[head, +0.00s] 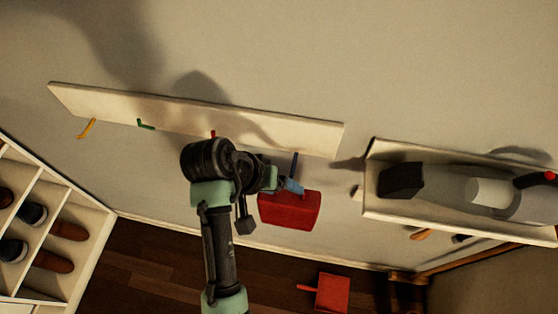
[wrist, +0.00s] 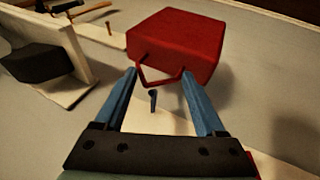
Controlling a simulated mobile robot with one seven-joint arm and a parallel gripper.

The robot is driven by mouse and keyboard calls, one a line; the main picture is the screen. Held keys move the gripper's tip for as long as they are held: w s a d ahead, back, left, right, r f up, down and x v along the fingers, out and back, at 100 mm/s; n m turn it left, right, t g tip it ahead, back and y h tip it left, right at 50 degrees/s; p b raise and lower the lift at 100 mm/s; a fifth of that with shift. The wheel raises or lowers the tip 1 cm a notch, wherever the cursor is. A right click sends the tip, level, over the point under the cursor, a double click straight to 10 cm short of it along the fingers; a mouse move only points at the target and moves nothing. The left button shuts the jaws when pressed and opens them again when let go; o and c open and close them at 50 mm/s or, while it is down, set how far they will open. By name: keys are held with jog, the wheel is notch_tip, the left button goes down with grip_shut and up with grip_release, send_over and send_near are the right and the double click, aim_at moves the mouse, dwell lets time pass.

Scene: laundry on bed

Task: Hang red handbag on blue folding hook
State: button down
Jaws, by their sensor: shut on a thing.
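The red handbag (head: 290,211) hangs from my gripper (head: 292,186), just below the pale hook board (head: 325,140). In the wrist view its body (wrist: 178,45) lies beyond the fingertips. Its thin red handle (wrist: 160,84) reaches between the two blue fingers of my gripper (wrist: 159,72), which is shut on it. The blue folding hook (head: 295,160) sticks out near the board's right end, just above the fingers. In the wrist view the hook (wrist: 153,98) shows between the fingers, close to the handle. I cannot tell whether handle and hook touch.
The board also carries an orange hook (head: 88,128), a green hook (head: 146,125) and a red hook (head: 213,134). A shoe rack (head: 95,232) stands left. A red object (head: 332,292) is low on the floor.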

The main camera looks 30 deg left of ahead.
jog(key=w+a+f, duration=0.1)
jog(key=w, duration=0.5)
jog(key=shift+w+a+b, duration=0.2)
jog(key=shift+a+b, duration=0.1)
jog(key=shift+a, duration=0.1)
dwell(0.3)
jog(key=shift+f, duration=0.2)
dwell(0.4)
grip_release()
jog(key=shift+s, duration=0.1)
jog(key=v, duration=1.2)
jog(key=shift+a+r+p, duration=0.2)
jog(key=shift+r+p, duration=0.1)
jog(key=shift+r, duration=0.05)
